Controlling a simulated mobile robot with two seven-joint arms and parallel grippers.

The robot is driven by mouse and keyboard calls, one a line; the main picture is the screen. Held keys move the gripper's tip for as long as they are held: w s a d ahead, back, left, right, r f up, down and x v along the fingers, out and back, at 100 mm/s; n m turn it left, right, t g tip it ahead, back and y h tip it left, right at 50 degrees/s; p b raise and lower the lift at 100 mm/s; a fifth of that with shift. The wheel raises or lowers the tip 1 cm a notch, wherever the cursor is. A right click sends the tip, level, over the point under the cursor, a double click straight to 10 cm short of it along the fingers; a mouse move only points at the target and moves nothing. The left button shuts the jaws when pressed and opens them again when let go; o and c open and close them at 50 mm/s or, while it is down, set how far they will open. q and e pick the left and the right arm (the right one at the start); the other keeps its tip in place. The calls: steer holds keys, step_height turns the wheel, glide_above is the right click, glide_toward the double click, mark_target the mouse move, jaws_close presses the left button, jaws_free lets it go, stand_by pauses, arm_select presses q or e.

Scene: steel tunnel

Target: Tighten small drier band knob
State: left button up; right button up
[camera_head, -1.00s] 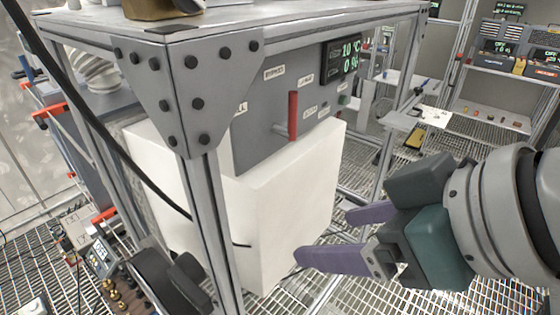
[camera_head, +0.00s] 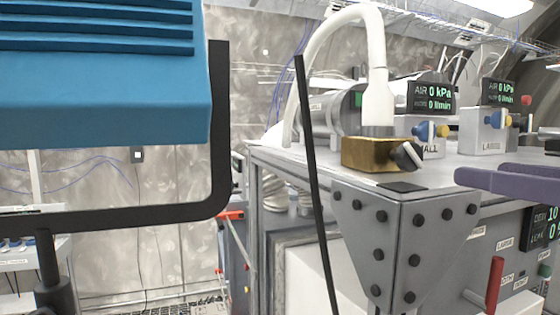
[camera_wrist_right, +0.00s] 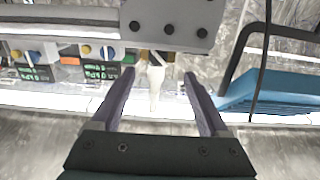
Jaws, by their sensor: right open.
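A brass block (camera_head: 372,155) with a dark knob (camera_head: 408,155) on its right side sits at the near corner of the bench top, under a white hose (camera_head: 378,95). I cannot tell for certain whether this is the small drier band knob. A small housing labelled "SMALL" (camera_head: 428,148) with a blue and a yellow knob stands behind it. My right gripper (camera_head: 482,173) reaches in from the right edge, open and empty, its purple fingers right of the brass block and apart from it. In the right wrist view, the open fingers (camera_wrist_right: 159,75) appear either side of the white hose. My left gripper is not in view.
A blue ribbed unit (camera_head: 100,80) in a black frame fills the upper left. A housing labelled "LARGE" (camera_head: 488,135) stands further right on the bench. A red handle (camera_head: 494,283) is on the front panel below. A dark upright rod (camera_head: 313,170) crosses before the bench.

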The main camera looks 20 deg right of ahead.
mark_target(414, 156)
steer(key=w+b, duration=0.1)
steer(key=w, duration=0.2)
steer(key=w+b, duration=0.2)
steer(key=w, duration=0.1)
steer(key=w+r+b, duration=0.1)
steer(key=w, duration=0.2)
steer(key=shift+a+b, duration=0.2)
steer(key=shift+b, duration=0.15)
steer(key=shift+w+a+f, duration=0.1)
steer(key=shift+w+f, duration=0.1)
steer(key=shift+w, duration=0.25)
steer(key=c, duration=0.4)
jaws_close()
